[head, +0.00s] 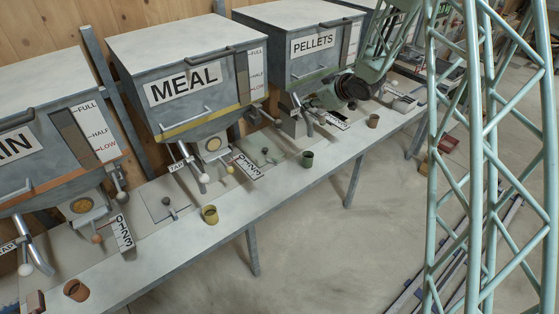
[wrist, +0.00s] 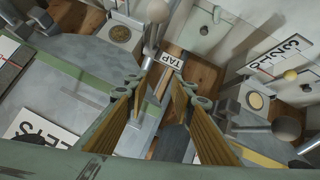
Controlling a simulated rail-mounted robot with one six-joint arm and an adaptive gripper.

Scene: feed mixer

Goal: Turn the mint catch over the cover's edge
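My gripper (head: 345,88) is in front of the lower part of the PELLETS hopper (head: 285,45) in the head view and hides part of it. In the wrist view my gripper (wrist: 158,88) shows two ribbed tan fingers standing well apart, with nothing clearly held between them. A mint-green band (head: 303,80) runs along the hopper's lower front edge in the head view. I cannot make out a separate mint catch or whether it is turned. A TAP label (wrist: 172,60) and a lever with a grey ball (wrist: 157,11) lie beyond the fingertips.
The MEAL hopper (head: 180,85), with a yellow lower band, stands to the left. Pots stand on the long bench (head: 255,195): a yellow one (head: 210,214), a dark green one (head: 307,160) and brown ones. Ball-ended levers project below the hoppers.

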